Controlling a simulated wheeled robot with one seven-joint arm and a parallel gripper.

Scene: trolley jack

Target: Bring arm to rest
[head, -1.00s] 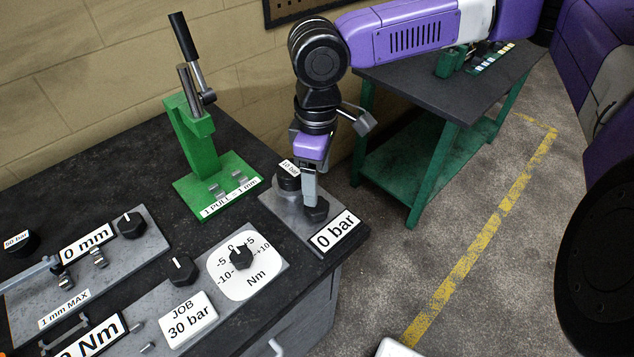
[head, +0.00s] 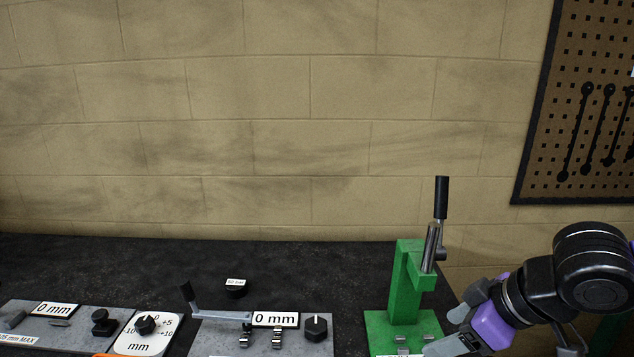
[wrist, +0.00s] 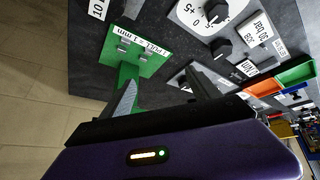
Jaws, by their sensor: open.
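My gripper (head: 447,332) is at the lower right of the head view, tilted with its fingers pointing down and left. It is just right of the green lever press (head: 405,285) and overlaps the right side of its base in the picture. I cannot tell the gap between them. In the wrist view my gripper (wrist: 161,78) has two grey fingers spread apart with nothing between them. The green press base (wrist: 140,55) shows beyond them. Part of my purple arm is cut off at the right edge of the head view.
A black bench (head: 90,265) stands along a block wall (head: 250,100). It carries a crank plate labelled 0 mm (head: 270,340) and a dial plate (head: 150,338). A pegboard with tools (head: 590,120) hangs at right. Orange (wrist: 262,87) and green (wrist: 297,73) bins show in the wrist view.

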